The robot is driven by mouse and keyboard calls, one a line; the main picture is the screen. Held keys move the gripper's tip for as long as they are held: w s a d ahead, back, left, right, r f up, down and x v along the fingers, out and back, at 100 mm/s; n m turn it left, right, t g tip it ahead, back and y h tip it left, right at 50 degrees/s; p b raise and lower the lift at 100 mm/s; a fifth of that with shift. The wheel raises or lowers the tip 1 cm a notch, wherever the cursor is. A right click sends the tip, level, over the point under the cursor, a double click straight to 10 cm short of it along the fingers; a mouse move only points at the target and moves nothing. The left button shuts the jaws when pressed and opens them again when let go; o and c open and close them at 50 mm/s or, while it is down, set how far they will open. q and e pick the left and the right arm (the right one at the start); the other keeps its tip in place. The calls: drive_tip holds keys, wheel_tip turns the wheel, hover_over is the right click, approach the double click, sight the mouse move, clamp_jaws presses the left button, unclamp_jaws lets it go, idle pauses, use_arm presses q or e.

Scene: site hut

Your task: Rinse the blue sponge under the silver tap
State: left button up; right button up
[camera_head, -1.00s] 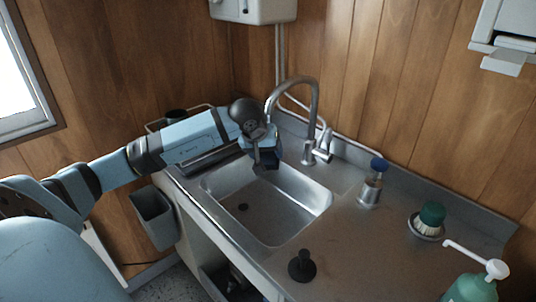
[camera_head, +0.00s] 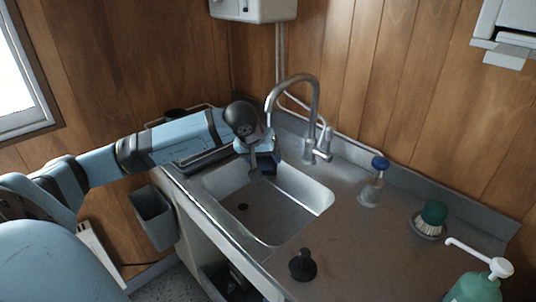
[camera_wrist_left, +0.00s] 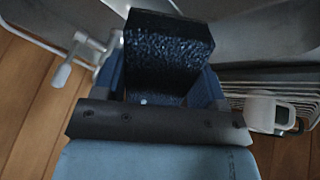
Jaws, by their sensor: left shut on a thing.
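The silver tap (camera_head: 312,105) arches over the back of the steel sink (camera_head: 300,222), its lever on the right side. My left gripper (camera_head: 262,168) is over the back left part of the sink, below and just left of the tap's spout end. In the left wrist view it is shut on the dark blue sponge (camera_wrist_left: 165,45), whose speckled face fills the space between the fingers. In the head view the sponge is mostly hidden by the gripper. Part of the tap (camera_wrist_left: 85,55) shows at the left of the wrist view. My right gripper is not in view.
A blue-topped bottle (camera_head: 372,185), a green brush (camera_head: 432,218) in a dish and a green pump bottle (camera_head: 478,283) stand right of the sink. A black plunger-shaped thing (camera_head: 302,265) stands in front. A grey bin (camera_head: 154,218) hangs at the left. A dish rack (camera_wrist_left: 275,90) shows in the wrist view.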

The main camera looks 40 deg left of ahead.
use_arm(q)
drive_tip(key=shift+s+d+f+b, duration=0.15)
drive_tip(key=shift+s+b, duration=0.85)
drive_tip(key=shift+s, duration=1.1)
drive_tip(key=shift+s+d, duration=0.1)
drive_tip(key=shift+s, duration=0.45)
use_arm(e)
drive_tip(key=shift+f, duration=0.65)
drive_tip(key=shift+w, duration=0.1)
